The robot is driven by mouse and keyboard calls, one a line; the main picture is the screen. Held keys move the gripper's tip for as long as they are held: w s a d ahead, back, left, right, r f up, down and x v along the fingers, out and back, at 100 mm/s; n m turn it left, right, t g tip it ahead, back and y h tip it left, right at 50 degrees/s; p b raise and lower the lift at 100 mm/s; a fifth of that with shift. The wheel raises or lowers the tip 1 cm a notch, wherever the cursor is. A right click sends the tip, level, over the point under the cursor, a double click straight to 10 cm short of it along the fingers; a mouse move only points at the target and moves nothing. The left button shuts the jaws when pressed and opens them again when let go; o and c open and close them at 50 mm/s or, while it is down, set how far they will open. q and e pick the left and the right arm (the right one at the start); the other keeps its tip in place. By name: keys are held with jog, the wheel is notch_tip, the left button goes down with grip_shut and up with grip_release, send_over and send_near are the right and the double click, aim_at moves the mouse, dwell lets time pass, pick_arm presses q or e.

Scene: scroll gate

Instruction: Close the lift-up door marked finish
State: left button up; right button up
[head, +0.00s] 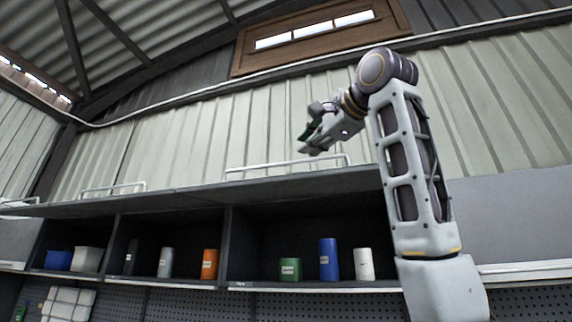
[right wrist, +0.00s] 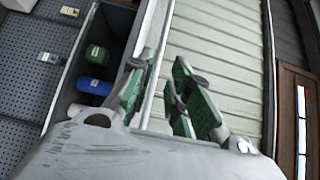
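A lift-up door (head: 310,181) stands raised over the middle-right compartment, its white bar handle (head: 285,168) along the edge. Another raised door (head: 90,207) with a bar handle (head: 112,188) is over the compartments to its left. I cannot read a finish mark on either. My right gripper (head: 308,142) is just above the middle-right door's handle in the head view. In the right wrist view its green-padded fingers (right wrist: 157,97) are apart, and a white bar (right wrist: 152,65) runs between them in the picture; contact cannot be told. My left gripper is out of view.
The open compartment below holds a green can (head: 290,269), a blue cylinder (head: 328,259) and a white cylinder (head: 363,264). An orange cylinder (head: 209,264) and bins stand further left. A grey panel (head: 515,220) covers the right side. A corrugated wall (head: 210,130) rises behind.

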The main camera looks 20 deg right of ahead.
aim_at(286, 164)
jog(key=w+p, duration=0.1)
jog(key=w, duration=0.2)
jog(key=w+a+p, duration=0.1)
jog(key=w, duration=0.3)
jog(key=w+a+p, duration=0.1)
jog(key=w+p, duration=0.1)
jog(key=w, duration=0.2)
jog(key=shift+w, duration=0.1)
jog(key=shift+w+a+f+p, duration=0.15)
jog(key=shift+w+p, duration=0.15)
jog(key=shift+w, duration=0.45)
grip_shut()
